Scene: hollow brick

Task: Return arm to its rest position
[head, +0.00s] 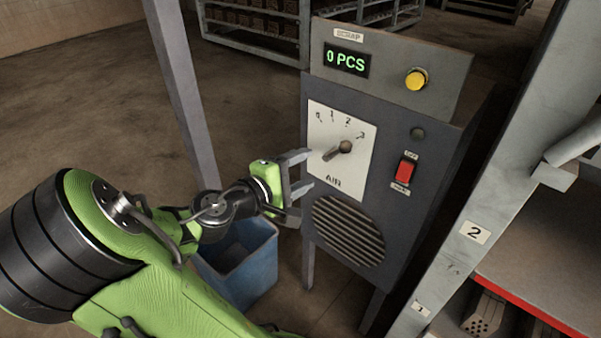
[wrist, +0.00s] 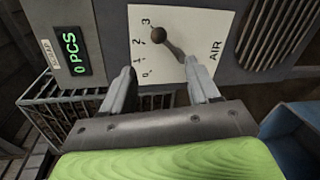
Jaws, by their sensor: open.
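My gripper (head: 299,171) is at the end of my green arm, in front of the grey control box (head: 292,0). Its two fingers are apart, with nothing between them. The AIR dial plate (head: 323,168) is white and marked from 0 to 3. Its lever knob (head: 338,150) points up and right, near the 3. In the wrist view the fingers (wrist: 160,92) stand on either side of the lever (wrist: 168,44), short of its round end. I cannot tell whether they touch it.
A display (head: 347,60) reads 0 PCS, beside a yellow button (head: 416,79). A red switch (head: 405,171) is to the right of the dial. A blue bin (head: 240,262) stands below my gripper. A grey post (head: 184,85) rises behind my arm. Shelving (head: 480,235) is on the right.

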